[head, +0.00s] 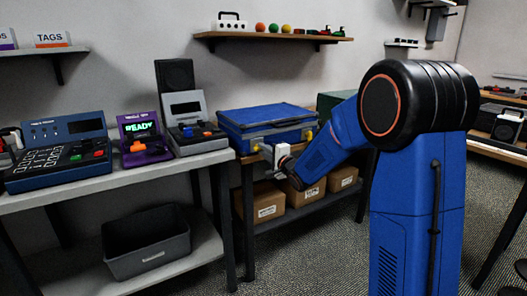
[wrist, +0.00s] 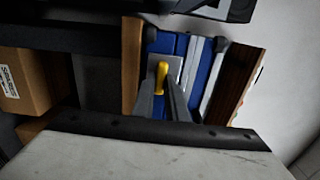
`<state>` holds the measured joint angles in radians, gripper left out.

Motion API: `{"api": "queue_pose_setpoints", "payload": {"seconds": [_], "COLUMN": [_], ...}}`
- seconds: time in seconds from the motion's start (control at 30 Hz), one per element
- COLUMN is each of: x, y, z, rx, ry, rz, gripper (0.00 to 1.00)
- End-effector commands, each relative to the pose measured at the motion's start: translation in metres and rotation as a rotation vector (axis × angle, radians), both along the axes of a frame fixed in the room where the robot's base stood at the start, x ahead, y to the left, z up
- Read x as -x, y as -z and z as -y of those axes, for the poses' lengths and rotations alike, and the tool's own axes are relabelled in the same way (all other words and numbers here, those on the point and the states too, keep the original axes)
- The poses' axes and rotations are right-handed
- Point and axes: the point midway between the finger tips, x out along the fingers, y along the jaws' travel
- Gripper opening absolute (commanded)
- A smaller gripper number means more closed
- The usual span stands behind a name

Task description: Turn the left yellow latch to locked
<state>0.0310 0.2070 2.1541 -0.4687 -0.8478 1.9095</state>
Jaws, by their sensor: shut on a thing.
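A blue case (head: 265,116) with a closed lid sits on a wooden-topped bench. The left yellow latch (head: 255,147) is on its front face, and the right yellow latch (head: 309,134) is farther along that face. In the wrist view the left yellow latch (wrist: 161,74) sits on a light metal plate, between the fingertips. My gripper (head: 265,154) is at the case's front left, and it also shows in the wrist view (wrist: 162,86), shut on the left yellow latch. The fingers hide part of the latch, and I cannot tell its exact turn.
Cardboard boxes (head: 304,193) stand on the shelf under the case. To the left, a white bench (head: 110,182) holds several devices, with a grey bin (head: 147,244) below. A wall shelf (head: 274,36) hangs above. The wooden bench edge (wrist: 131,68) runs close to my fingers.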

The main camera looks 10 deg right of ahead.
Motion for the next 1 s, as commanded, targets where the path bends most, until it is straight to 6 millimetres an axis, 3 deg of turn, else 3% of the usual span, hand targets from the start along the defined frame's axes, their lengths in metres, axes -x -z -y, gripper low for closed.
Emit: {"api": "queue_pose_setpoints", "payload": {"seconds": [0.23,0.27,0.33,0.73,1.0], "x": [0.0,0.0,0.0,0.005,0.045], "y": [0.001,0.001,0.001,0.0,0.0], "z": [0.001,0.001,0.001,0.002,0.016], "rx": [-0.001,-0.001,-0.001,0.0,0.0], "ry": [0.002,0.002,0.002,0.001,0.003], "rz": [-0.003,-0.003,-0.003,0.0,0.0], "gripper": [0.0,0.15,0.31,0.31,0.31]}}
